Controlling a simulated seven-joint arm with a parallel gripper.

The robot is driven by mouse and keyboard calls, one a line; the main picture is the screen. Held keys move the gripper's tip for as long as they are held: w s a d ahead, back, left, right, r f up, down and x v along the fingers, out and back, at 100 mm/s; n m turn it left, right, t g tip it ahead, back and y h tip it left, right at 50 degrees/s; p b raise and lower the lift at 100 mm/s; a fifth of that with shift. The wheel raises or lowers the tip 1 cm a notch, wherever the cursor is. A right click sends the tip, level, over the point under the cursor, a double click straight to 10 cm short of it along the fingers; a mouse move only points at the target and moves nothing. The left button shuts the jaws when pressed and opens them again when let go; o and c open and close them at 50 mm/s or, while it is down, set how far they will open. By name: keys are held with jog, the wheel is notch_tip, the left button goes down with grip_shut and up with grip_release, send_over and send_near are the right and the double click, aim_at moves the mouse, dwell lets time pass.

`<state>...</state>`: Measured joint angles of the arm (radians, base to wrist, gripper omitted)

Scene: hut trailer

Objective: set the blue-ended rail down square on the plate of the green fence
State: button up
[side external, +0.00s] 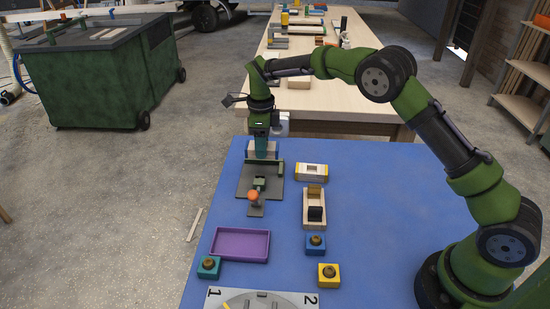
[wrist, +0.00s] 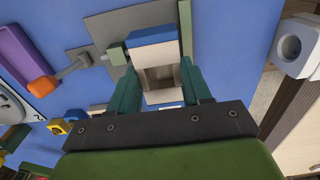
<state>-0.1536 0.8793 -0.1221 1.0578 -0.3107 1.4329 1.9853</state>
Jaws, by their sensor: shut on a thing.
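The blue-ended rail (side external: 249,153) is a pale block with blue ends and a hollow in its middle. My gripper (side external: 262,150) is shut on it; in the wrist view the teal fingers stand at either side of the rail (wrist: 152,50). The green fence (side external: 274,163) stands on a grey plate (side external: 246,183), which also shows in the wrist view (wrist: 95,28).
A clamp with an orange knob (side external: 253,196) sits at the near side of the plate. To the right are a yellow-ended rail (side external: 311,172) and a wooden piece with a black block (side external: 313,197). A purple tray (side external: 240,245) and several knobbed blocks lie nearer.

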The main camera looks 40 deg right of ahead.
jog(key=shift+w, duration=0.25)
jog(key=shift+f, duration=1.8)
jog(key=shift+f, duration=0.1)
jog(key=shift+f, duration=0.5)
jog(key=o, duration=1.1)
jog(key=shift+c, duration=0.2)
jog(key=shift+r, duration=0.1)
